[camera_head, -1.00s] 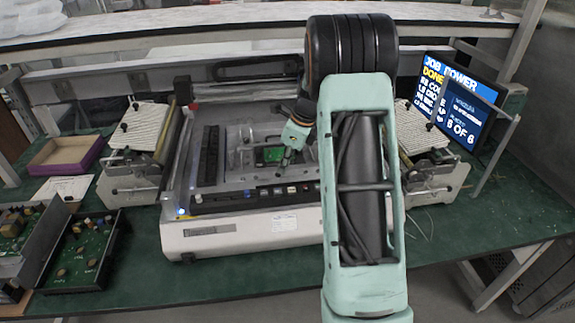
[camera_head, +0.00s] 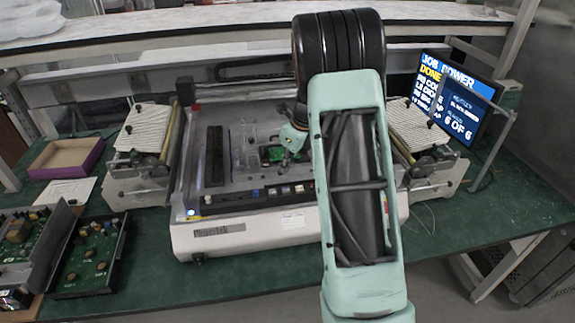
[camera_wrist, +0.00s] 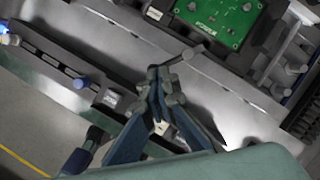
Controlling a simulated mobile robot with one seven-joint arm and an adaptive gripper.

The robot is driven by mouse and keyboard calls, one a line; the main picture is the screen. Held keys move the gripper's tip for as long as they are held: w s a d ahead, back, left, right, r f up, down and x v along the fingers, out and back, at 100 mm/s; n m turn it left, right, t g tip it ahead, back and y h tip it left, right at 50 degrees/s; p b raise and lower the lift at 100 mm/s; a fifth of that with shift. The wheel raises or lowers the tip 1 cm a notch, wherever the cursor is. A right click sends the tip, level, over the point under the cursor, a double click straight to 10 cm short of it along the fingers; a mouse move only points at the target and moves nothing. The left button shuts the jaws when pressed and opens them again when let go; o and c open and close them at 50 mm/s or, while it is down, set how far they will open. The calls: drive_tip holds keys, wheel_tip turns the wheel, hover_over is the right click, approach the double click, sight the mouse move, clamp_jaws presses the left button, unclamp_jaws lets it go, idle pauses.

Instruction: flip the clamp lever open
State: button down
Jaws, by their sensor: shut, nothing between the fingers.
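A green circuit board (camera_wrist: 215,22) sits in a dark holder on the machine; it also shows small in the head view (camera_head: 272,154). A short dark rod (camera_wrist: 194,51), which looks like the clamp lever, lies at the board's lower left corner in the wrist view. My gripper (camera_wrist: 166,82) is shut with nothing between its fingers. Its tips overlap the rod's lower end in the picture; I cannot tell whether they touch it. In the head view my gripper (camera_head: 287,157) is low over the machine, just right of and in front of the board, and the lever cannot be made out.
The machine (camera_head: 245,237) has a front row of buttons close below my gripper. Ribbed side units (camera_head: 143,128) flank it. A monitor (camera_head: 458,95) stands at the right. A purple-edged tray (camera_head: 68,158) and open electronics boxes (camera_head: 88,256) lie at the left.

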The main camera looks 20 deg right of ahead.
drive_tip(key=shift+w+a+p, duration=0.45)
drive_tip(key=shift+a+p, duration=0.25)
drive_tip(key=shift+p, duration=0.05)
idle(0.8)
idle(1.0)
